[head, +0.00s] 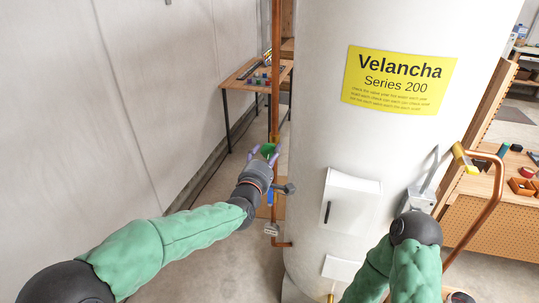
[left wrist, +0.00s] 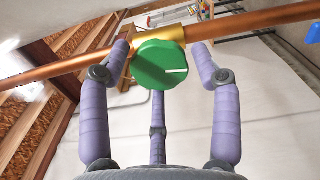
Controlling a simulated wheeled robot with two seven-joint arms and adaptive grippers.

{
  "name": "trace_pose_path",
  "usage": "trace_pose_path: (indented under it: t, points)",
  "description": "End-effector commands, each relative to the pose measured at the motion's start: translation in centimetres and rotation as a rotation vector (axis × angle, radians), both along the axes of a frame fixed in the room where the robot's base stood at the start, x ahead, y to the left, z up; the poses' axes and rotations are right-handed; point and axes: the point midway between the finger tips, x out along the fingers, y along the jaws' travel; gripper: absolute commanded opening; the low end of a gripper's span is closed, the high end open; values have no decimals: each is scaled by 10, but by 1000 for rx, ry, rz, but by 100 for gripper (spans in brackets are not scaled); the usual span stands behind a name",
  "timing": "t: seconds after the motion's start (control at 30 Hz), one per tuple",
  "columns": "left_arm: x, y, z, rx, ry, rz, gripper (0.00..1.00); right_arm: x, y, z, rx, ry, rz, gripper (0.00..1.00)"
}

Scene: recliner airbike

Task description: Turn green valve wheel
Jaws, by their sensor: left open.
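The green valve wheel (left wrist: 160,66) is a round knob with a white mark, on a brass fitting (left wrist: 160,40) in a copper pipe. It also shows small in the head view (head: 268,150), on the upright pipe left of the tank. My left gripper (head: 267,156) is open, its purple fingers spread around the wheel. In the left wrist view, one finger is left of the wheel, one right, and the third below, partly behind it. The side fingertips look apart from the wheel. At the end of my right arm, a grey part (head: 418,200) shows; its fingers cannot be made out.
The large white tank (head: 320,110) with a yellow Velancha label (head: 398,80) stands just right of the pipe (head: 276,60). A grey wall (head: 150,100) is at the left. A small table (head: 235,83) with tools stands behind. A workbench (head: 500,220) is at the right.

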Motion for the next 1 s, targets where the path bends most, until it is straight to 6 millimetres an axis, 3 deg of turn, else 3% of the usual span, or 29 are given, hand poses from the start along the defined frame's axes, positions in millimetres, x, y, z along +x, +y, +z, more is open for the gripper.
trace_pose_path:
  t: [0.13,0.23,0.43,0.73,1.0]
  points:
    - [0,0,0,0,0,0,61,0,0,0,0,0,0,0]
    - [0,0,0,0,0,0,32,0,0,0,0,0,0,0]
    - [0,0,0,9,-2,0,32,0,0,0,0,0,0,0]
    - [0,0,-1,242,-78,0,32,0,0,-3,0,0,0,0]
    - [0,0,-1,280,-89,0,32,0,0,-3,0,0,0,0]
